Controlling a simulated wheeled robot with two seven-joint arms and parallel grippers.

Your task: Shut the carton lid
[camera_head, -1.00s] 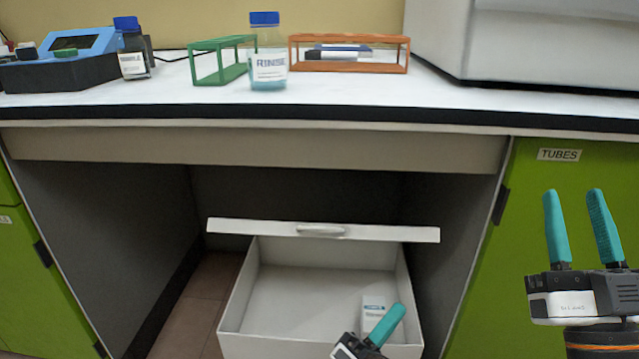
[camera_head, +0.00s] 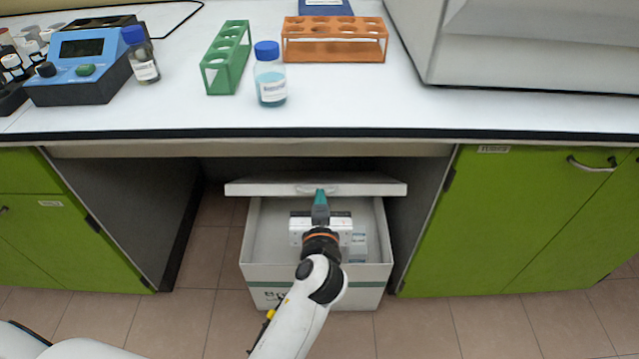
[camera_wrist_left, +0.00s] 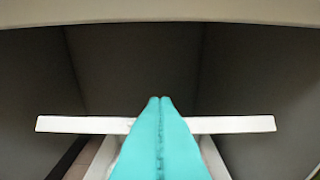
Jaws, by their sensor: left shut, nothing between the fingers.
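The white carton (camera_head: 258,222) stands on the floor in the open bay under the bench. Its lid (camera_head: 260,188) is raised at the back edge, with a handle in its middle. My left gripper (camera_head: 320,194) is shut and empty. In the head view it lies over the open carton, its teal fingertips at the middle of the lid. In the left wrist view the closed fingers (camera_wrist_left: 160,102) overlap the middle of the lid (camera_wrist_left: 80,124); I cannot tell whether they touch it. My right gripper is out of view.
A small white box (camera_head: 357,246) is inside the carton at the right. The bench top (camera_head: 180,110) overhangs the bay. Green cabinets (camera_head: 520,230) flank it.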

